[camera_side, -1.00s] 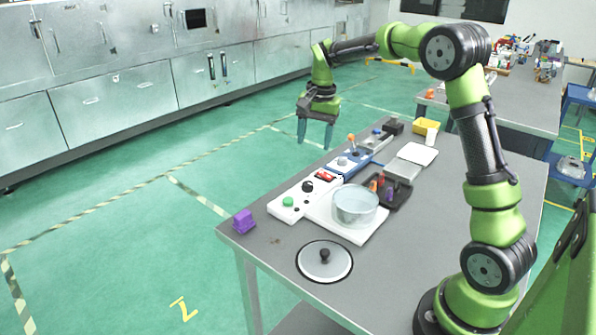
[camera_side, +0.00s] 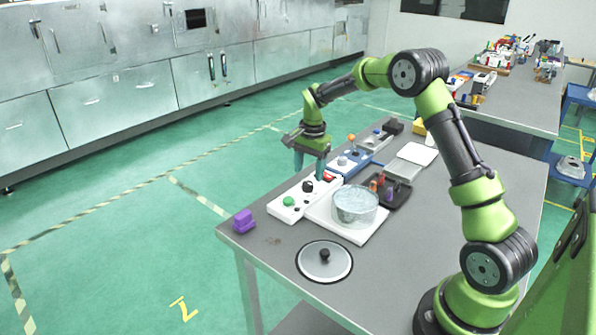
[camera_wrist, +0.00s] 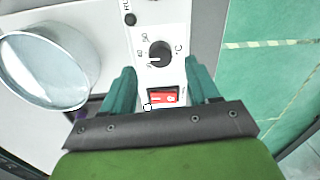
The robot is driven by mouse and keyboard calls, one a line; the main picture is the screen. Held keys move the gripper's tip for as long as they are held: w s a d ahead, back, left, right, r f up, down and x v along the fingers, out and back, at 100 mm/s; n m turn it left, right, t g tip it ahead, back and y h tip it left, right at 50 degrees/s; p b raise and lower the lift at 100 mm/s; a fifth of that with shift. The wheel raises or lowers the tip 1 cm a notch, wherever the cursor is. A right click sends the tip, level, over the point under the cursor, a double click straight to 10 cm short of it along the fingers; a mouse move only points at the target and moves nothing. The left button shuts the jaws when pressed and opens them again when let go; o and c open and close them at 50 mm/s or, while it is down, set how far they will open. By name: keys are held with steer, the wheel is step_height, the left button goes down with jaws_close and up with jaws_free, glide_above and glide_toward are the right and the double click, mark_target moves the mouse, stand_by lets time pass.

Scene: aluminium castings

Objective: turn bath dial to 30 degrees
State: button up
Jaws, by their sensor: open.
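The bath dial is a round black knob (camera_wrist: 160,54) with a white pointer mark and a printed °C scale on a white panel. The glass bath (camera_side: 356,206) stands beside the panel on a white base. My gripper (camera_side: 310,170) is open, pointing down above the panel near the dial. In the wrist view my gripper (camera_wrist: 160,68) has its two teal fingers apart, either side of the dial's column, with nothing between them.
A red rocker switch (camera_wrist: 163,96) sits beside the dial. A green button (camera_side: 288,201) is on the panel's near end. A purple block (camera_side: 244,221) and a glass lid (camera_side: 325,262) lie nearer. A blue device (camera_side: 351,161) and dark tray (camera_side: 392,192) stand beyond.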

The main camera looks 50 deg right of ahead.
mark_target(308, 184)
steer(key=shift+w+f, duration=0.1)
steer(key=shift+f, duration=2.05)
steer(key=shift+c, duration=0.2)
steer(key=c, duration=1)
